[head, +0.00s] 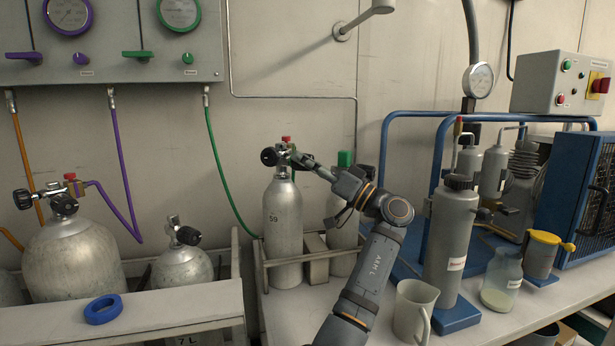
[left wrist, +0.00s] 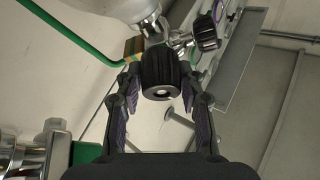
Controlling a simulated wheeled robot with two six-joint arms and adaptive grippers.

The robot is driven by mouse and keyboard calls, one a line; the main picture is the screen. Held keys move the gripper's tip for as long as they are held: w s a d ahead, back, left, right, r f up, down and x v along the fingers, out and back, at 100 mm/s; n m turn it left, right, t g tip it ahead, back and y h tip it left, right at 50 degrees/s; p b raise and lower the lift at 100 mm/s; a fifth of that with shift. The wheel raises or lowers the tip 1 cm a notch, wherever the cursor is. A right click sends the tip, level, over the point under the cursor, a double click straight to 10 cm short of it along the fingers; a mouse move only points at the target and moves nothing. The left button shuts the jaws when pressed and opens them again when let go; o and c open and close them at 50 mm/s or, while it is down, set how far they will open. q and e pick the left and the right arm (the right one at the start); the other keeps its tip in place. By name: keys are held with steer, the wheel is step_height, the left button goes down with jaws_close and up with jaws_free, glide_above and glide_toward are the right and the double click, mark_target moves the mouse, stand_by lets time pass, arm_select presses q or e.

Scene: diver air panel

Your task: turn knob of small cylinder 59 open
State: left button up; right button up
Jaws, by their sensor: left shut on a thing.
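Small grey cylinder 59 (head: 283,215) stands upright in a rack on the bench in the head view, its number label on the front. Its valve at the top carries a black knob (head: 269,157) on the left side and a red cap. My left gripper (head: 303,160) reaches the valve from the right. In the left wrist view a ribbed black knob (left wrist: 160,72) sits between the two fingertips, and the left gripper (left wrist: 160,84) is shut on it. A second black knob (left wrist: 205,32) shows beyond it. My right gripper is not in view.
A second cylinder with a green top (head: 345,158) stands just right of cylinder 59, partly behind my arm. A green hose (head: 222,165) hangs at left. A grey mug (head: 413,310) and a tall grey canister (head: 447,240) stand right of my arm.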

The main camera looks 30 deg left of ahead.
arm_select(q)
steer(key=n+g, duration=0.2)
steer(key=n, duration=0.1)
steer(key=n+g, duration=0.2)
steer(key=n, duration=0.1)
steer(key=shift+h, duration=0.3)
steer(key=shift+n+g+h+p, duration=0.45)
steer(key=shift+n+g, duration=0.65)
steer(key=shift+n, duration=1.1)
steer(key=o, duration=1.2)
steer(key=shift+w, duration=0.1)
step_height(320, 180, up, 10)
steer(key=shift+c, duration=0.3)
